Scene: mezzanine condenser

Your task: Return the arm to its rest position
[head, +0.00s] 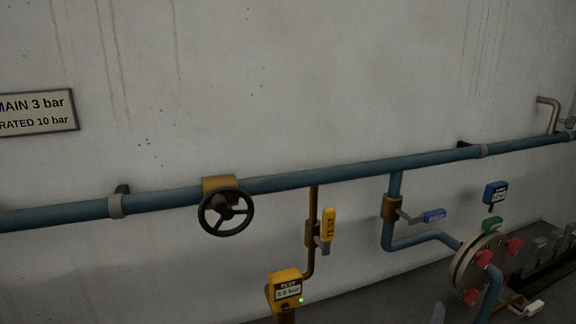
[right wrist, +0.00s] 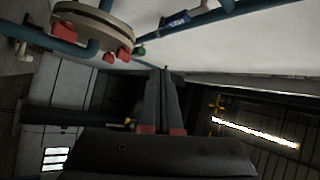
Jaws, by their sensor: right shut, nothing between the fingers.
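My right gripper (right wrist: 166,72) shows in the right wrist view, with its two dark fingers together and nothing between them. It points away from the camera, apart from the pipes and the flange. In the head view, a small grey tip (head: 438,314) shows at the bottom edge; I cannot tell for sure whether it is my right gripper. My left gripper is in neither view.
A yellow gauge (head: 287,290) stands low. A flange (head: 464,268) with red bolts is at lower right; it also shows in the right wrist view (right wrist: 95,22).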

